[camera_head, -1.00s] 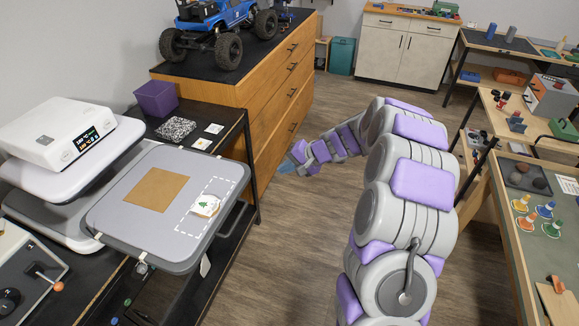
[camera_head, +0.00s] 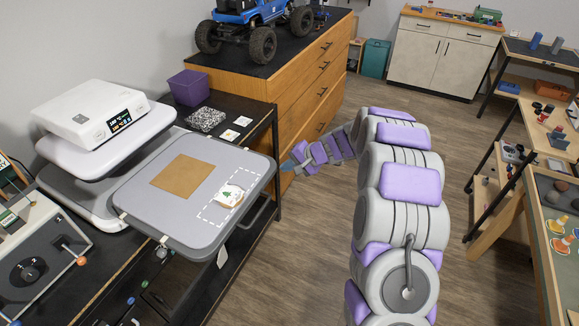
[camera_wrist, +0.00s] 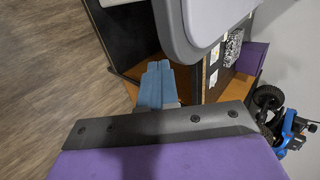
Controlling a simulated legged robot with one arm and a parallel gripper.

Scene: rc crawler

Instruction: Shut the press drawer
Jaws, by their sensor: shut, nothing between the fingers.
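The heat press (camera_head: 92,118) stands on a black bench at the left. Its grey drawer (camera_head: 150,222) is pulled out toward the front right, past the bench edge. A brown sheet (camera_head: 183,176) and a white patch with a green tree (camera_head: 228,196) lie on the drawer, the patch by a dashed outline. My gripper (camera_head: 288,165) is shut and empty, to the right of the drawer and apart from it in the picture. In the wrist view my blue fingers (camera_wrist: 157,85) are together, just below the drawer's rounded corner (camera_wrist: 195,45).
A purple bin (camera_head: 190,88) and small cards sit on the bench behind the drawer. A wooden drawer cabinet (camera_head: 300,90) with a blue truck (camera_head: 245,22) stands behind. A control box (camera_head: 35,262) is at the lower left. Open floor (camera_head: 400,95) lies beyond my arm.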

